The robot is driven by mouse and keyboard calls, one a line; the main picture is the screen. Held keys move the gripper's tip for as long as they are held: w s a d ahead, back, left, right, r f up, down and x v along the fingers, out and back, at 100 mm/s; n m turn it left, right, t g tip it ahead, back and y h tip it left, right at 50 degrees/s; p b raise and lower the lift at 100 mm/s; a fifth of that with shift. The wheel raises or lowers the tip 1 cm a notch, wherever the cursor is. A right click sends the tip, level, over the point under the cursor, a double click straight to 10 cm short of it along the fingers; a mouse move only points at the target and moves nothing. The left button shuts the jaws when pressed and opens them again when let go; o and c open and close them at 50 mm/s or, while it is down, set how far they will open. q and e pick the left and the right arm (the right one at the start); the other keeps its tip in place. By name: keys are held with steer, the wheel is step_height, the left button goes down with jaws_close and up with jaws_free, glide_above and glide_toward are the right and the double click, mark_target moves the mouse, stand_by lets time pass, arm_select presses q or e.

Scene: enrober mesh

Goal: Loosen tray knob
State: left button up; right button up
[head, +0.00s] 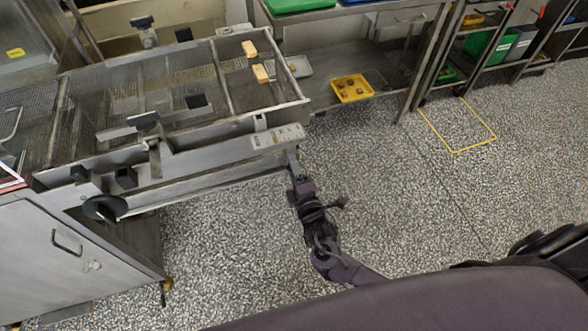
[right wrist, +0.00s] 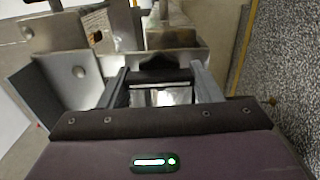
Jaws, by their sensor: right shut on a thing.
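The enrober's mesh conveyor (head: 135,90) fills the upper left of the head view. My right gripper (head: 292,163) is at the right end of the machine's front side, just below the control panel (head: 278,137). In the right wrist view, the gripper (right wrist: 163,82) has its two grey fingers on either side of a black knob (right wrist: 162,72), and it is shut on it. The knob sits by a metal bracket of the machine. In the head view the knob is hidden by the gripper and the machine's edge. My left gripper is not in view.
A round black handwheel (head: 104,208) and dark blocks sit along the machine's front. Two light bars (head: 261,74) lie at the mesh's right end. A yellow tray (head: 352,88) with brown pieces stands on the low shelf behind.

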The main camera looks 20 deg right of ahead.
steer(key=o, duration=1)
steer(key=shift+c, duration=0.2)
steer(key=s, duration=0.7)
steer(key=shift+s+b, duration=0.3)
steer(key=shift+s, duration=0.1)
steer(key=shift+d, duration=0.15)
